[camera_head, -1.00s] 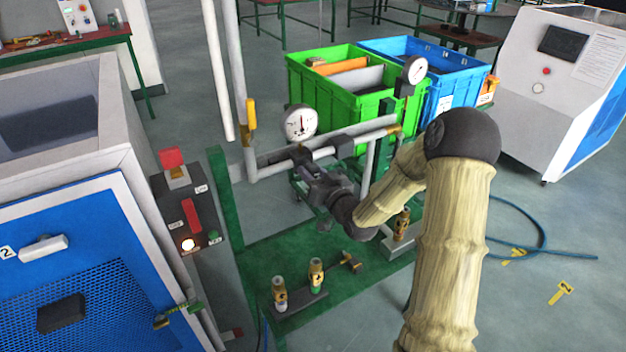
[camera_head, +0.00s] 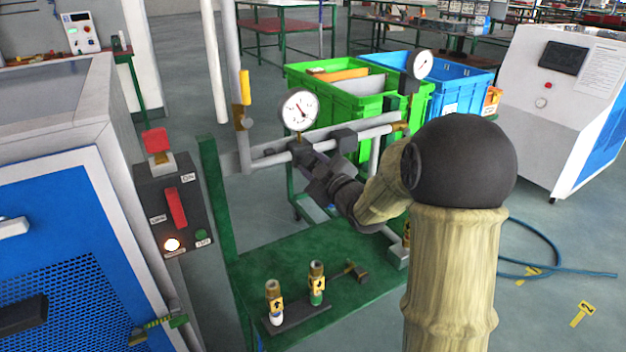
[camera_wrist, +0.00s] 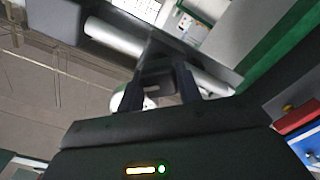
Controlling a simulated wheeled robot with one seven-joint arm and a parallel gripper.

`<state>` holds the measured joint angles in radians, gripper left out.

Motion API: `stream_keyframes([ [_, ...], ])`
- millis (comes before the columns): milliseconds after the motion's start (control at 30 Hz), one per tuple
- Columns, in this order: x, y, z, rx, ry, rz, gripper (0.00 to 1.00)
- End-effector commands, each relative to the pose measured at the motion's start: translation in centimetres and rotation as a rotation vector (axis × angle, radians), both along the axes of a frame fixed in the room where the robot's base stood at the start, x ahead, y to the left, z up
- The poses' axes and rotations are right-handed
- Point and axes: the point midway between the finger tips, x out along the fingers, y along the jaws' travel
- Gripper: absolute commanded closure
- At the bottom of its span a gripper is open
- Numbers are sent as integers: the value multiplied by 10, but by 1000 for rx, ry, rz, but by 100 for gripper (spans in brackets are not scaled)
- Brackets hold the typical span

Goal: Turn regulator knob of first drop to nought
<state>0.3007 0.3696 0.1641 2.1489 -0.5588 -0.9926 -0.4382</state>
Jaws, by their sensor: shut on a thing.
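My gripper (camera_head: 303,154) is at the pipe just below the left white dial gauge (camera_head: 298,110). In the wrist view my gripper (camera_wrist: 158,90) has its two dark fingers closed around a dark regulator knob (camera_wrist: 157,80). In the head view the knob is mostly hidden by the fingers. The gauge's needle lies slanted across the dial; its figures are too small to read. A second dial gauge (camera_head: 420,65) stands further right on the pipework.
A grey pipe (camera_head: 270,160) runs past my gripper, with a yellow-handled valve (camera_head: 245,88) at left. Green bins (camera_head: 345,107) and a blue bin (camera_head: 460,95) stand behind. A switch box (camera_head: 175,205) is at left. Brass fittings (camera_head: 316,283) stand on the green base (camera_head: 285,250) below.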

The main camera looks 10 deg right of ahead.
Motion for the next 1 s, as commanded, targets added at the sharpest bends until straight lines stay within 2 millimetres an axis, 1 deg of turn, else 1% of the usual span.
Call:
stream_keyframes([
  [33, 0, 1, -6, -44, -17, 3, 88],
  [600, 0, 1, -7, -554, -181, 2, 88],
  [800, 0, 1, -6, -700, -228, 2, 88],
  [1000, 0, 1, -4, -794, -257, 2, 88],
])
